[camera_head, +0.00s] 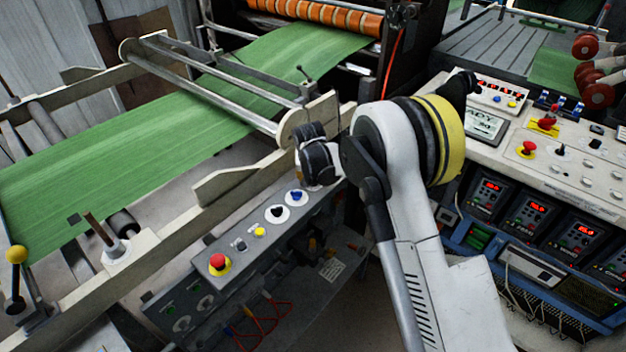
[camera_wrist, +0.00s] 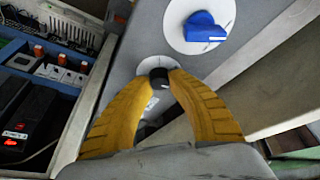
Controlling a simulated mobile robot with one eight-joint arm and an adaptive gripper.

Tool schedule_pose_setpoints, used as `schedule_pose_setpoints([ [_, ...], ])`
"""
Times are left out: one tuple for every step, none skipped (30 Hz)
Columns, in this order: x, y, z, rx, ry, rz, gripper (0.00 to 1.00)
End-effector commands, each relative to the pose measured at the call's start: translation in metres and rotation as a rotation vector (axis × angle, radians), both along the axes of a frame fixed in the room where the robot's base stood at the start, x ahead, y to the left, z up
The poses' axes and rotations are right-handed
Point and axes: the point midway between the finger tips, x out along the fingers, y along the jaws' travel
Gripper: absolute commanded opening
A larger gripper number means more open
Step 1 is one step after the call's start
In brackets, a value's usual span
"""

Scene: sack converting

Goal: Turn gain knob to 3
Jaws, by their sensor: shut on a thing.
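A small black knob (camera_wrist: 159,75) on a pale round dial sits on the grey control panel (camera_head: 195,285). My gripper (camera_wrist: 160,82) has its two yellow fingers closed on this knob from both sides in the wrist view. A light pointer mark shows on the knob, but the dial's numbers and label are too small to read. In the head view my gripper (camera_head: 318,160) is at the panel's far end and hides the knob. A blue knob (camera_wrist: 205,28) on a white dial is beside it, apart from the fingers; it also shows in the head view (camera_head: 296,195).
Along the panel are another black knob (camera_head: 277,212), a yellow button (camera_head: 259,231) and a red mushroom button (camera_head: 217,261). A machine frame with green sheet (camera_head: 130,150) runs alongside. A console (camera_head: 570,180) with red-digit displays stands at the right.

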Motion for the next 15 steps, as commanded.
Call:
schedule_pose_setpoints([
  [0.0002,0.0002,-0.0005,0.0,0.0,-0.021,0.0],
  [0.0002,0.0003,-0.0005,0.001,-0.001,-0.035,0.0],
  [0.0003,0.0003,-0.0004,0.0,0.0,-0.05,0.0],
  [0.0003,0.0002,-0.0004,0.0,-0.001,-0.062,0.0],
  [0.0002,0.0002,-0.0003,-0.001,-0.001,-0.071,0.0],
  [0.0002,0.0002,-0.0003,0.0,-0.001,-0.083,0.0],
  [0.0001,0.0002,-0.0004,0.0,0.0,-0.09,0.0],
  [0.0001,0.0002,-0.0004,0.0,0.0,-0.096,0.0],
  [0.0,0.0002,-0.0003,0.001,0.0,-0.104,0.0],
  [0.0,0.0002,-0.0003,0.001,0.0,-0.109,0.0],
  [0.0,0.0001,-0.0003,0.0,0.0,-0.113,0.0],
  [0.0,0.0,-0.0003,0.0,0.001,-0.116,0.0],
  [0.0,0.0,-0.0003,0.0,0.001,-0.118,0.0],
  [0.0,-0.0001,-0.0003,0.0,0.001,-0.119,0.0],
  [0.0,-0.0002,-0.0003,0.0,0.001,-0.12,0.0],
])
